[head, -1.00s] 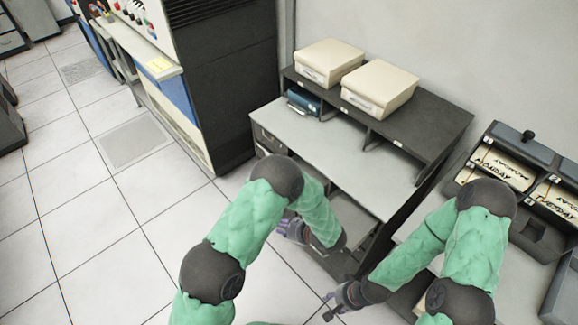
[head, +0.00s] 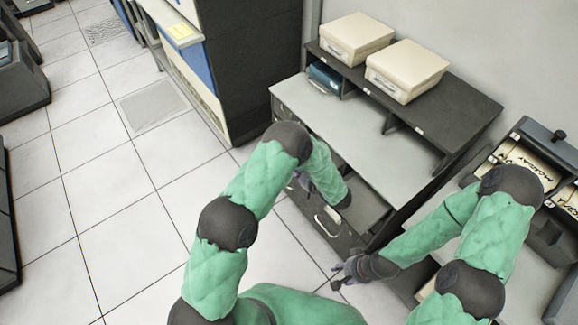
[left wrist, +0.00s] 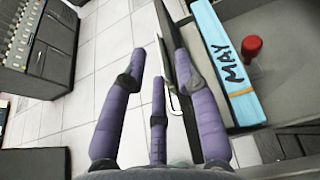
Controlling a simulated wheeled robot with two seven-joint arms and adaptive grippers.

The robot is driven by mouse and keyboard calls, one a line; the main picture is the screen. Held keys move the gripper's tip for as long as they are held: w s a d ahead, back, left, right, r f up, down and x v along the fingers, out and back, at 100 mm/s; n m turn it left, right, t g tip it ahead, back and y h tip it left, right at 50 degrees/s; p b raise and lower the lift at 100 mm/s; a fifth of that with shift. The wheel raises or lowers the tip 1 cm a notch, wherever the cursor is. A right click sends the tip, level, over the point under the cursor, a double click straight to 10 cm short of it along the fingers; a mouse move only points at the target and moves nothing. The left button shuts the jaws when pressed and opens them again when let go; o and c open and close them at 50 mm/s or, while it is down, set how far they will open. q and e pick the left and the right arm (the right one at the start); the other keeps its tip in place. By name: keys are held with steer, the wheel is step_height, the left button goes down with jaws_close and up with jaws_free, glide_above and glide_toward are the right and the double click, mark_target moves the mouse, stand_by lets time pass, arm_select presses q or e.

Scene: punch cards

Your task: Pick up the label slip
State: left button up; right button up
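I cannot make out a label slip for certain. A yellow paper (head: 183,33) lies on the pale ledge of the cabinet at upper left in the head view. My left gripper (left wrist: 155,72) has its purple fingers spread with nothing between them, beside an open drawer. In the head view it is mostly hidden behind my left arm. My right gripper (head: 346,277) is low, in front of the desk's lower right side. Its fingers are too small to read. A light blue box (left wrist: 223,60) marked MAY lies in the drawer, right of my left gripper and apart from it.
A grey desk (head: 345,125) carries two cream boxes (head: 356,38) (head: 407,70) and a blue binder (head: 324,77). A red knob-like thing (left wrist: 252,46) stands beside the MAY box. Card trays (head: 530,160) stand at right. The tiled floor (head: 105,185) at left is clear.

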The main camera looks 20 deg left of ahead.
arm_select(q)
steer(key=shift+x, duration=1.25)
jaws_close()
steer(key=shift+r, duration=0.15)
